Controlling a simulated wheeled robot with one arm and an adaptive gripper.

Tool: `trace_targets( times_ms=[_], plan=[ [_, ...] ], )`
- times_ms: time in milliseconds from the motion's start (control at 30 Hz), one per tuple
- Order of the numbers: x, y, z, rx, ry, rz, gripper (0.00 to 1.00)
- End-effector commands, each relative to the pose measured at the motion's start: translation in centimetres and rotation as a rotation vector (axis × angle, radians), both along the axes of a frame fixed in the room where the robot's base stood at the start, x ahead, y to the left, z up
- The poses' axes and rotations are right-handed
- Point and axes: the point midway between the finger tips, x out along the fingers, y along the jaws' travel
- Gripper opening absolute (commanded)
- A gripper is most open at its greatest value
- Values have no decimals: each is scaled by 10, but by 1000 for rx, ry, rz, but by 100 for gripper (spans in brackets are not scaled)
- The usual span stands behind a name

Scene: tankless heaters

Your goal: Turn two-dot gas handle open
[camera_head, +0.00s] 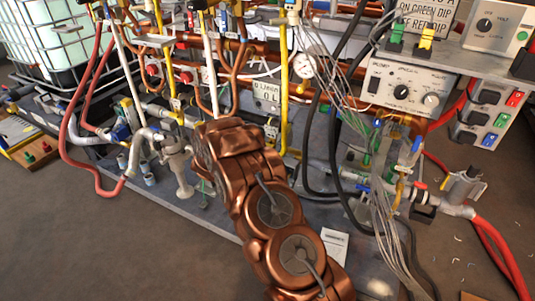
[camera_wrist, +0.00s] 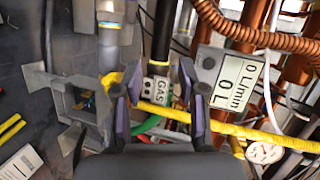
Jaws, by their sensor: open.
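My gripper (camera_wrist: 158,88) is open, with its two dark fingers spread apart in the wrist view. A pale tag marked GAS (camera_wrist: 157,90) shows in the gap between the fingers, at the lower end of a black tube or handle (camera_wrist: 162,32). I cannot tell whether that black part is the gas handle.
A flow display (camera_wrist: 238,82) reading 0 L sits right of the fingers; it also shows in the head view (camera_head: 267,98). Copper pipes (camera_wrist: 290,65), a grey bracket (camera_wrist: 72,103) and a pressure gauge (camera_head: 304,66) crowd the area. Open floor (camera_head: 110,240) lies at front left.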

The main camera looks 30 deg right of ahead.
Motion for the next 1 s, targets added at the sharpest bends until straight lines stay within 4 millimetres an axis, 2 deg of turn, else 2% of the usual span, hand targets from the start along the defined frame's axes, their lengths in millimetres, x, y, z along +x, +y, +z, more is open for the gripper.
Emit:
trace_targets(
  times_ms=[33,100,200,333,567,1000],
  plan=[
    [-4,-13,-26,-13,-30,-50,41],
    [-11,-30,-44,-36,-80,-117,41],
    [-24,-51,-67,-70,-140,-197,41],
    [-39,-69,-83,-108,-205,-271,41],
    [-49,-84,-91,-141,-254,-322,41],
    [-21,-132,-92,-142,-253,-323,41]
  ],
)
